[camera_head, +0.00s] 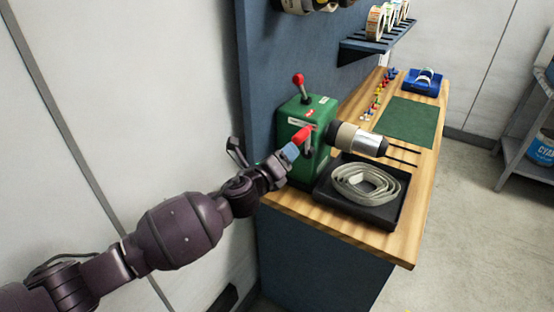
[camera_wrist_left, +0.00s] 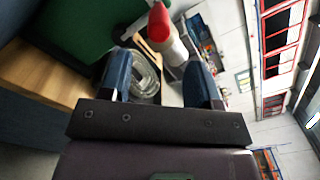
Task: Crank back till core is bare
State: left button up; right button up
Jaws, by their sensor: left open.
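The green rewinder (camera_head: 312,112) stands on the wooden bench, with a red-knobbed lever (camera_head: 298,80) on top. A crank with a red handle (camera_head: 302,134) is on its near side. A spindle sticks out to the right, with a beige band (camera_head: 346,136) and a silver cylinder (camera_head: 369,145). My left gripper (camera_head: 292,151) is open, its blue fingers close to the crank's red handle. In the left wrist view, the red handle (camera_wrist_left: 159,24) lies between and beyond the fingertips (camera_wrist_left: 161,62); I cannot tell whether they touch. My right gripper is out of view.
A black tray (camera_head: 330,199) below the spindle holds a loosely coiled pale strip (camera_head: 364,184). A green mat (camera_head: 409,121), small coloured pieces (camera_head: 378,94) and a blue tray (camera_head: 411,86) lie farther back. A blue panel (camera_head: 270,50) rises behind the rewinder. A shelf (camera_head: 385,43) holds rolls above.

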pick_arm(q)
jog(key=shift+v, duration=1.3)
